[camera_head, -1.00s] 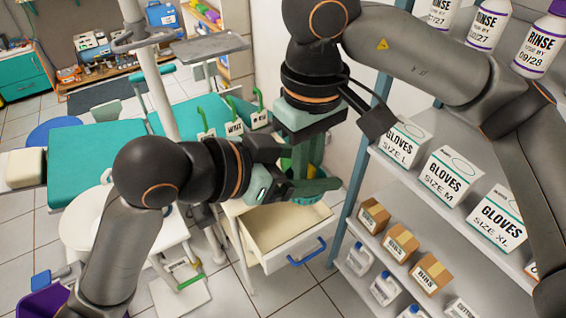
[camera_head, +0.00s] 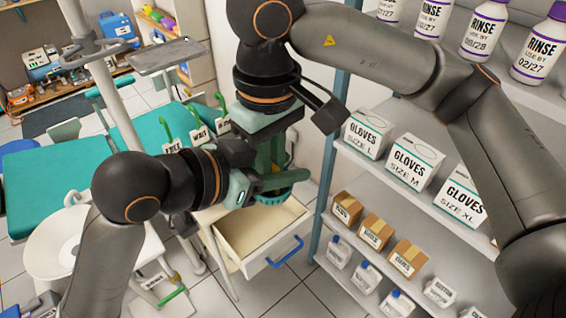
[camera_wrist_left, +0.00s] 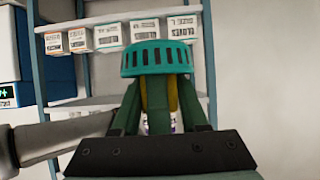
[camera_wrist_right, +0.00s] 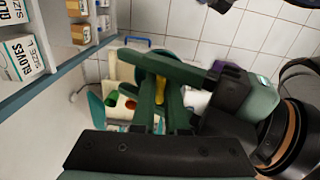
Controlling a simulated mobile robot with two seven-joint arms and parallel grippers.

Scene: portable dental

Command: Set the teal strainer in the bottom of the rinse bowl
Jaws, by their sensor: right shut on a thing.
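The teal strainer (camera_head: 283,193), a slotted round basket, hangs below my right gripper in the head view. It shows large in the left wrist view (camera_wrist_left: 158,58). My right gripper (camera_head: 272,168) points down and is shut on the strainer; the exact grip is partly hidden. My left gripper (camera_head: 285,179) comes in sideways from the left, fingers apart around the right gripper's finger area, just above the strainer. In the right wrist view a left finger crosses in front of a yellow part (camera_wrist_right: 160,92). The white rinse bowl (camera_head: 42,264) is at the lower left.
An open, empty-looking drawer (camera_head: 247,243) with a blue handle lies below the grippers. Shelves at right hold glove boxes (camera_head: 412,163), brown boxes (camera_head: 374,232) and rinse bottles (camera_head: 482,36).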

